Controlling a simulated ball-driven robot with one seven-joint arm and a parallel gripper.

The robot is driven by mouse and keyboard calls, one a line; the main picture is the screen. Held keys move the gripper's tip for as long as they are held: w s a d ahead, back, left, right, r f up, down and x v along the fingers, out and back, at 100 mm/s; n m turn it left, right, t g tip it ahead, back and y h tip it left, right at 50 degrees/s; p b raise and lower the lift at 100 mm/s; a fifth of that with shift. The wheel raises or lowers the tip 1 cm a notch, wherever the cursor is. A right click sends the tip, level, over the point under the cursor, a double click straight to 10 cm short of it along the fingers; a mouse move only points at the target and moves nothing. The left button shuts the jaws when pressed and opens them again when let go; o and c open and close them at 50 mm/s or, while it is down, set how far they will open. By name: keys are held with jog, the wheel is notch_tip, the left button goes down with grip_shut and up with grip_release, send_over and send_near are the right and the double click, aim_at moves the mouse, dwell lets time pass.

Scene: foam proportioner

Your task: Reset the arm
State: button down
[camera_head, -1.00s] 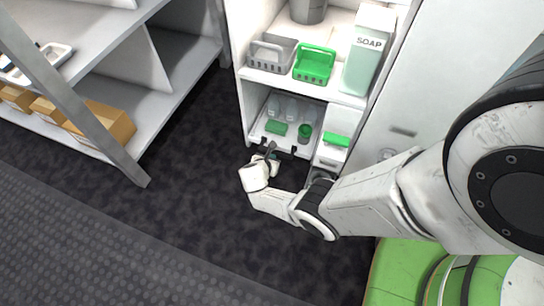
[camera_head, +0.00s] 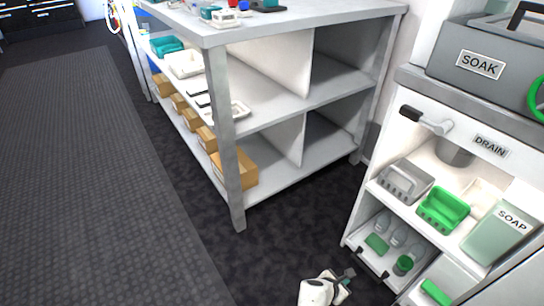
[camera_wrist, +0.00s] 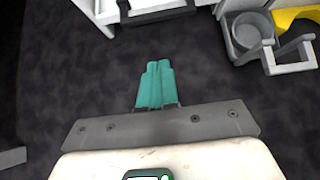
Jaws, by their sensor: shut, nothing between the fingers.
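My gripper (camera_head: 347,275) shows at the bottom of the head view, low over the dark floor in front of the cabinet's pulled-out lower drawer (camera_head: 372,262). In the wrist view its teal fingers (camera_wrist: 156,84) are together with nothing between them. The fingers point toward a dark handle (camera_wrist: 157,10) on a white front at the top of that view and are apart from it. Most of my arm is outside the head view.
A grey shelf unit (camera_head: 236,150) with cardboard boxes (camera_head: 236,167) stands left of the cabinet. The cabinet holds a grey basket (camera_head: 405,180), a green basket (camera_head: 443,208) and a soap container (camera_head: 500,232). A SOAK bin (camera_head: 480,64) sits on top. Dark floor (camera_head: 290,225) lies open between them.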

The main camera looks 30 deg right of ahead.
jog(key=s+a+r+m+y, duration=0.35)
jog(key=a+r+m, duration=0.2)
jog(key=r, duration=0.25)
jog(key=s+a+r+m+y, duration=0.3)
jog(key=s+a+r+m, duration=0.15)
jog(key=r+m, duration=0.25)
jog(key=s+a+r+m+y, duration=0.3)
jog(key=s+a+r+m, duration=0.25)
jog(key=r, duration=0.25)
notch_tip(320, 180, up, 30)
jog(key=w+p, duration=0.1)
jog(key=p, duration=2.9)
jog(key=shift+d+r+m+t, duration=0.2)
jog(key=shift+d+m+t, duration=0.1)
jog(key=shift+d+m, duration=0.15)
